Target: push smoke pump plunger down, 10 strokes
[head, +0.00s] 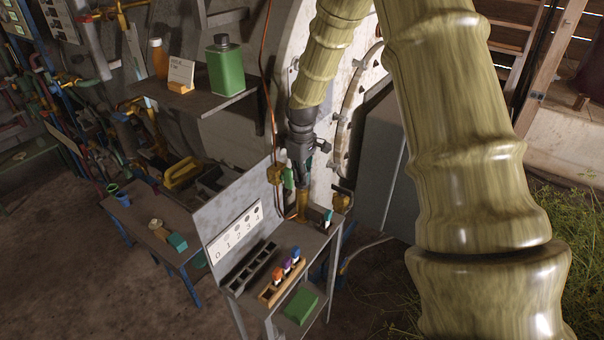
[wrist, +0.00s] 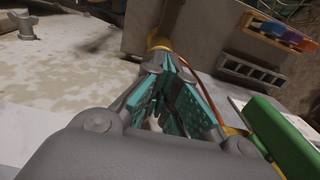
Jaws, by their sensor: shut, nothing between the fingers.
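My gripper (head: 302,183) points down at the back of the small metal stand, its fingers together and empty. In the wrist view, its teal finger pads (wrist: 172,65) meet close to a yellow-orange round part. That part seems to be the smoke pump (head: 302,206), a narrow amber upright body right below the fingertips in the head view. Its yellow top (wrist: 158,41) shows just past the fingertips in the wrist view. The plunger itself is mostly hidden by my fingers, and I cannot tell whether they touch it.
A yellow valve fitting (head: 275,174) with a green handle is close left of my gripper. A green can (head: 225,70) stands on the shelf.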

